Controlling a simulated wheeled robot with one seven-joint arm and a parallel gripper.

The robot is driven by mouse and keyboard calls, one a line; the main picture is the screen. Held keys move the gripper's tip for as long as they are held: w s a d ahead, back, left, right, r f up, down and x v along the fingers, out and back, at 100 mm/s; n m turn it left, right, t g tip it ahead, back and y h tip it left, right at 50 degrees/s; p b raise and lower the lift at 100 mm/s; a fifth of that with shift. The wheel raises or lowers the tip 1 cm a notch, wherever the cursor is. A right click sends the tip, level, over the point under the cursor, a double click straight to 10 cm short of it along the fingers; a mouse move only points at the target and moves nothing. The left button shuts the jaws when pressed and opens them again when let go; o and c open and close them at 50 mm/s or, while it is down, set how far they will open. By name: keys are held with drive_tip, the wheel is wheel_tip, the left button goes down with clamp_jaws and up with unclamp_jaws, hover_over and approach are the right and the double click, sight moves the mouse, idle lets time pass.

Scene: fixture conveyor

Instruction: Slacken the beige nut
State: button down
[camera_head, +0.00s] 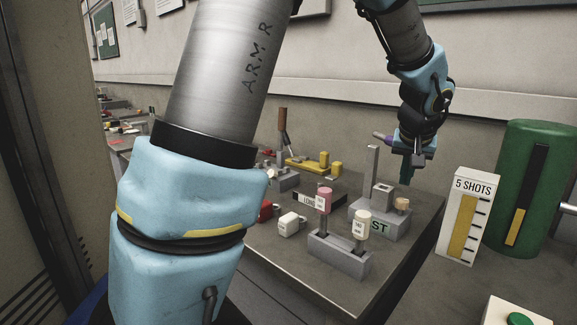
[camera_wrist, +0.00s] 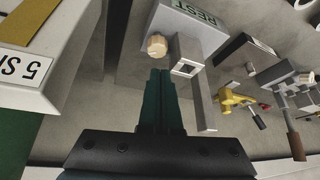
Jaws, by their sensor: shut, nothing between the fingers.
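The beige nut (camera_head: 402,204) sits at the right end of a grey fixture block (camera_head: 365,212) on the conveyor-side table; it looks round and knurled in the wrist view (camera_wrist: 157,46). The block carries a square grey socket piece and an upright grey post beside the nut, and a green label reading REST, partly hidden in the head view. My gripper (camera_head: 405,182) is above the block, its dark green fingers pointing down. In the wrist view my gripper (camera_wrist: 160,72) is shut and empty, its tips just short of the nut in the picture; contact is not seen.
A grey rack (camera_head: 340,258) with pink-capped and cream-capped pegs stands in front of the block. A "5 SHOTS" gauge (camera_head: 468,215) and green cylinder (camera_head: 535,185) stand right, off the table.

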sight(402, 203)
drive_tip(key=f+m+p, duration=0.1)
drive_tip(key=f, duration=0.1)
drive_tip(key=a+f+m+h+p, duration=0.1)
drive_tip(key=f, duration=0.1)
drive_tip(key=a+f+m+g+h+p, duration=0.1)
drive_tip(key=f, duration=0.1)
drive_tip(key=shift+s+a+m, duration=0.2)
drive_tip(key=shift+a+m, duration=0.05)
drive_tip(key=shift+m, duration=0.05)
idle(0.8)
drive_tip(key=shift+w+d+r, duration=0.1)
drive_tip(key=shift+w+d, duration=0.1)
drive_tip(key=shift+d, duration=0.15)
idle(0.6)
drive_tip(key=shift+s+d, duration=0.15)
drive_tip(key=shift+s, duration=0.1)
drive_tip(key=shift+s+d+b, duration=0.15)
drive_tip(key=shift+d+b, duration=0.05)
drive_tip(key=shift+b, duration=0.3)
drive_tip(key=shift+s+d, duration=0.1)
drive_tip(key=shift+d, duration=0.15)
idle(0.4)
drive_tip(key=shift+s+b, duration=0.15)
drive_tip(key=shift+b, duration=0.15)
